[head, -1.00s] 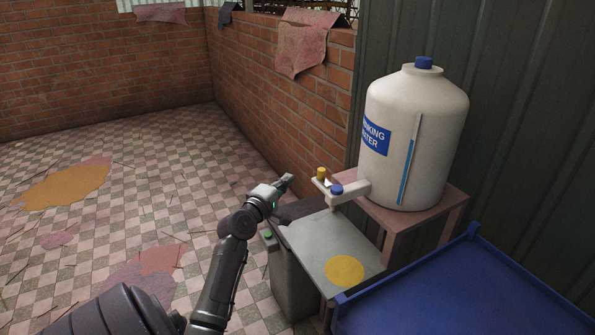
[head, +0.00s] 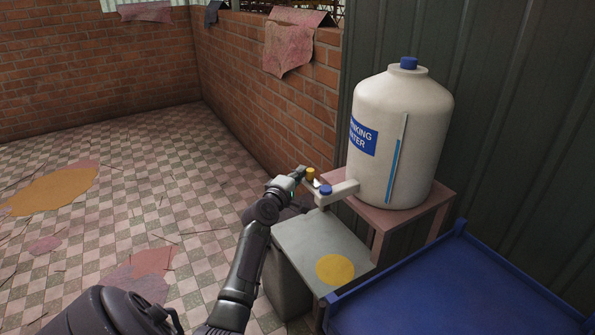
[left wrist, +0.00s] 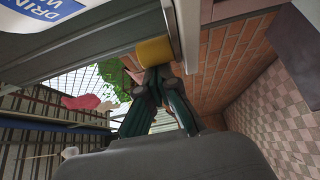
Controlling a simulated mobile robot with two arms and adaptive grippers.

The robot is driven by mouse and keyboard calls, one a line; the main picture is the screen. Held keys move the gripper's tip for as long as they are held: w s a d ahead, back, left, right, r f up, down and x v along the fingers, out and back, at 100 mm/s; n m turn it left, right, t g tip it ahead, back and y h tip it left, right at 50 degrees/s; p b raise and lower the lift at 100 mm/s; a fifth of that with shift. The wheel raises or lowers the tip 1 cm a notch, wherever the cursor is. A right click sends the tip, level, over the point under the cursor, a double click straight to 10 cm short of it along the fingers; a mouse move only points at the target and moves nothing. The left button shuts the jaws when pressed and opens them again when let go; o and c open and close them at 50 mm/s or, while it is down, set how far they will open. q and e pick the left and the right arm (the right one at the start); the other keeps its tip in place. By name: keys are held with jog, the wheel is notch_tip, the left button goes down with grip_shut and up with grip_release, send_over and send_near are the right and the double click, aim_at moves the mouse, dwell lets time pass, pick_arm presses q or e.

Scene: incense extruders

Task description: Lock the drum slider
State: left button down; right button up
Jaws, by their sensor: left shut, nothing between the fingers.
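The white water drum (head: 398,140) with a blue cap stands on a small pinkish stand at the right in the head view. A white spout arm (head: 343,190) juts from its lower left, with a blue knob (head: 326,190) and a yellow slider knob (head: 310,174) near its outer end. My left gripper (head: 302,172) is shut and empty, its tip at the left side of the yellow knob. In the left wrist view the closed fingertips (left wrist: 158,72) are right at the yellow knob (left wrist: 154,51); I cannot tell if they touch. My right gripper is out of view.
A grey metal table (head: 302,247) with a yellow disc (head: 335,269) lies below the spout. A blue tray table (head: 430,300) fills the lower right. A brick wall (head: 265,110) stands behind; the tiled floor at left is open.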

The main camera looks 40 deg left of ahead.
aim_at(310, 175)
pick_arm(q)
jog(key=shift+d, duration=0.1)
jog(key=d+p, duration=0.1)
jog(key=s+d+p, duration=0.1)
jog(key=shift+d+r, duration=0.15)
jog(key=shift+d, duration=0.25)
jog(key=shift+s+d, duration=0.1)
jog(key=shift+d, duration=0.2)
jog(key=shift+f, duration=0.2)
jog(key=shift+a+r, duration=0.1)
